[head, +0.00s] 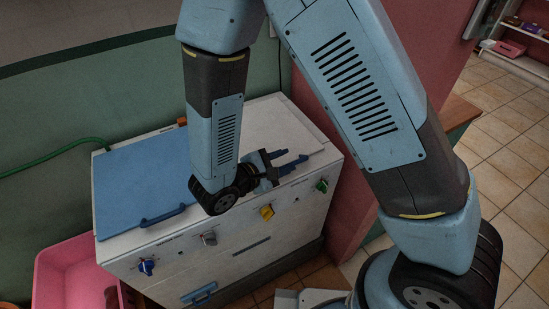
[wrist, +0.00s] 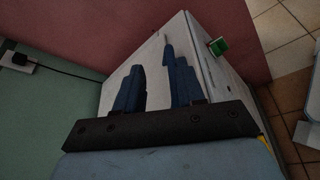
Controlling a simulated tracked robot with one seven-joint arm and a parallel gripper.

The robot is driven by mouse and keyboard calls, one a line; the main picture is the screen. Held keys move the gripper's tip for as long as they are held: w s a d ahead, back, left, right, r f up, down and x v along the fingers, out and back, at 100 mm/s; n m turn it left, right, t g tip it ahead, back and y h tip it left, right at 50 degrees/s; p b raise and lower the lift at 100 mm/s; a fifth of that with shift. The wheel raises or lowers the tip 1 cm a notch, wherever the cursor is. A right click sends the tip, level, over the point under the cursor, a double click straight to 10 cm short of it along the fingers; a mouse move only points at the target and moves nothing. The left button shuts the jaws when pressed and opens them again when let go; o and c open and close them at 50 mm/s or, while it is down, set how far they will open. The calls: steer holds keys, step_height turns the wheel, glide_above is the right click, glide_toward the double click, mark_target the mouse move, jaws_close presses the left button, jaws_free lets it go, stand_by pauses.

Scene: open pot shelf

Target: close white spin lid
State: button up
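The white spin lid (head: 262,118) is on the right part of the white machine top. It looks flat from the head view, but whether it sits fully down cannot be told. A pale surface (wrist: 153,75) shows between my fingers in the wrist view. My gripper (head: 297,156) is over the right front part of the top, its two blue fingers pointing right. The fingers are apart in the wrist view (wrist: 155,66), with nothing seen held. A thin dark blue piece beside the right finger may be a lid handle; I cannot tell. My arm hides the middle of the top.
A blue lid (head: 140,178) with a blue handle (head: 162,215) lies flat on the left. Blue, grey, yellow and green knobs line the front panel, the green knob (head: 321,186) nearest my gripper. A pink tub (head: 70,280) stands left. A red wall (wrist: 160,15) rises close behind.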

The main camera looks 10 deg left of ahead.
steer(key=shift+a, duration=0.1)
steer(key=v, duration=1.3)
steer(key=shift+s+a, duration=0.25)
steer(key=shift+a, duration=0.05)
steer(key=shift+r, duration=0.15)
steer(key=w+d+r+m+g+y, duration=0.1)
steer(key=w+d+r+m+g, duration=0.4)
steer(key=d, duration=0.4)
steer(key=w+d+r+m+g+y, duration=0.1)
steer(key=w+d+r+m+g, duration=0.35)
steer(key=d+r, duration=0.4)
steer(key=s+d+r+m+t+y, duration=0.2)
steer(key=d+r+m, duration=0.3)
steer(key=d, duration=0.4)
steer(key=s+d+r+m+t+y, duration=0.2)
steer(key=d+r+m+y, duration=0.3)
steer(key=d, duration=0.4)
steer(key=shift+s+r+y, duration=0.3)
steer(key=shift+s+r, duration=0.15)
steer(key=shift+r, duration=0.45)
